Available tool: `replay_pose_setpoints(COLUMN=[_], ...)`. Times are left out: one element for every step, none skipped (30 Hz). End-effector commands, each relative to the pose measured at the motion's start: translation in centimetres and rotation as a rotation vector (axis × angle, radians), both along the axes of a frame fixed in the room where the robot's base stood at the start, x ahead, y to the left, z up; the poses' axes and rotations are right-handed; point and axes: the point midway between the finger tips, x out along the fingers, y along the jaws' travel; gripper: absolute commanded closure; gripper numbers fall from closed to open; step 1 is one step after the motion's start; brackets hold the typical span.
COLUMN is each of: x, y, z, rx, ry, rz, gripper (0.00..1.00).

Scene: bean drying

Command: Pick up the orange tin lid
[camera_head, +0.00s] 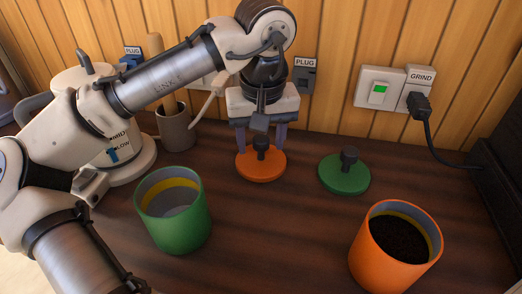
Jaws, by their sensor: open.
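The orange tin lid (262,168) is a flat round disc with a black knob, lying on the dark wooden counter near the wall. My gripper (261,143) is open above it, pointing down, with its two fingers on either side of the knob. I cannot tell whether the fingers touch the knob. The lid's far edge is partly hidden by my gripper.
A green lid (344,175) with a black knob lies to the right. A green tin (174,214) stands open at front left. An orange tin (395,249) with dark contents stands at front right. A grey utensil pot (177,128) is behind left. The wall (330,60) is close behind.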

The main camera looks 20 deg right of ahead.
Motion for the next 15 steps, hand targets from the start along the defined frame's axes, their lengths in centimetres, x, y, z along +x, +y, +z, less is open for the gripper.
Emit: replay_pose_setpoints(x=[0.01, 0.01, 0.01, 0.01, 0.01, 0.01, 0.01, 0.01, 0.01, 0.01, 0.01, 0.01, 0.01, 0.01, 0.01], y=[0.01, 0.0, 0.0, 0.0, 0.0, 0.0, 0.0, 0.0, 0.0, 0.0, 0.0, 0.0, 0.0, 0.0, 0.0], z=[-0.1, -0.12, -0.12, -0.12, -0.11, -0.11, -0.1, -0.1, -0.1, -0.09, -0.09, -0.09, -0.09, -0.09, -0.08], rx=[0.0, 0.0, 0.0, 0.0, 0.0, 0.0, 0.0, 0.0, 0.0, 0.0, 0.0, 0.0, 0.0, 0.0, 0.0], ry=[0.0, 0.0, 0.0, 0.0, 0.0, 0.0, 0.0, 0.0, 0.0, 0.0, 0.0, 0.0, 0.0, 0.0, 0.0], rz=[0.0, 0.0, 0.0, 0.0, 0.0, 0.0, 0.0, 0.0, 0.0, 0.0, 0.0, 0.0, 0.0, 0.0, 0.0], gripper=[0.46, 0.46, 0.46, 0.46, 0.46, 0.46, 0.5, 0.54, 0.6, 0.64, 0.67, 0.73, 0.77, 0.81, 0.86])
